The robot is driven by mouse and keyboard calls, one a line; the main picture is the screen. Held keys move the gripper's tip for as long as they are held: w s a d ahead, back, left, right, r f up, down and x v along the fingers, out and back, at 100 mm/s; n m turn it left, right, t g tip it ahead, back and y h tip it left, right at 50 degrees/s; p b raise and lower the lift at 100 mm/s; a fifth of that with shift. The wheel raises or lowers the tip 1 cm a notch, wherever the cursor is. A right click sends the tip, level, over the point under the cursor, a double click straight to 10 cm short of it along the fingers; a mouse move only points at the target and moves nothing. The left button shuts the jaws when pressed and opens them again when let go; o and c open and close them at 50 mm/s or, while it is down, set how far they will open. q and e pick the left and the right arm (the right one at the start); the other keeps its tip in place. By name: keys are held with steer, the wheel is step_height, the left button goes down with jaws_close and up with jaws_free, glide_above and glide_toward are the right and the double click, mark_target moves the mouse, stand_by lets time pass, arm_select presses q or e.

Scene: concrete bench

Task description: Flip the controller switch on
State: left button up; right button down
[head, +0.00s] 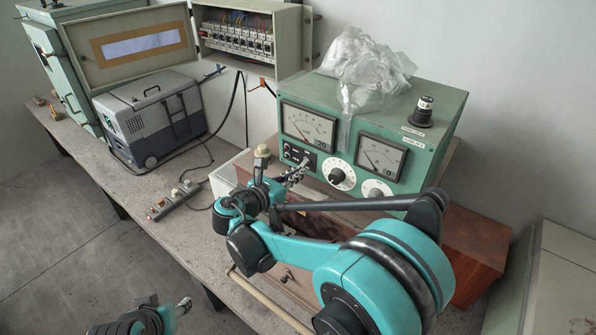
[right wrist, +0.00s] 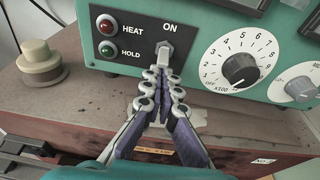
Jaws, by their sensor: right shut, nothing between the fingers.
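In the head view the right gripper (head: 299,172) is in front of the panel. My left gripper (head: 183,306) is low at the bottom, its fingers unclear.
A clear plastic bag (head: 362,65) and a black knob (head: 423,108) are on top of the controller. A white dial (right wrist: 240,62) is right of the switch. A beige knob (right wrist: 40,65) stands left. A power strip (head: 174,200) and a grey-blue cool box (head: 150,115) are farther left.

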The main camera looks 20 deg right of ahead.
steer(key=r+g+y+p, duration=0.1)
steer(key=r+y+p, duration=0.1)
steer(key=p, duration=0.1)
steer(key=shift+s+g, duration=0.1)
steer(key=shift+g, duration=0.3)
steer(key=shift+f+b, duration=0.3)
steer(key=shift+f, duration=0.05)
steer(key=shift+a, duration=0.1)
steer(key=shift+r, duration=0.1)
